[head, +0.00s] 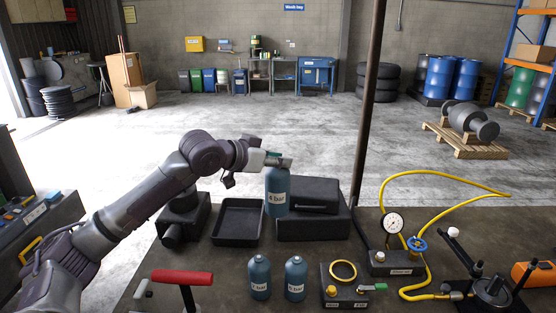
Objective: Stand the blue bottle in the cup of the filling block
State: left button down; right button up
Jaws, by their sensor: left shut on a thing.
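A blue bottle (277,192) labelled "4 bar" hangs upright from my left gripper (276,161), which is shut at its top. Its base appears to be above the bench, in front of a black case; the exact gap cannot be told. The filling block (346,298) appears to be the dark block at the front centre, with a yellow ring (344,270) at its cup and a green-handled valve (373,287). The ring looks empty. The held bottle is behind and to the left of this block. My right gripper is not in view.
Two similar bottles (259,277) (295,278) stand left of the block. A red T-handle (182,278) is at front left. A black tray (237,222) and black case (315,223) lie behind. A gauge (393,223), yellow hose (440,173) and dark post (366,120) are to the right.

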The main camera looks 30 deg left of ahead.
aim_at(342, 273)
jog(key=k+l, duration=0.65)
jog(key=k, duration=0.05)
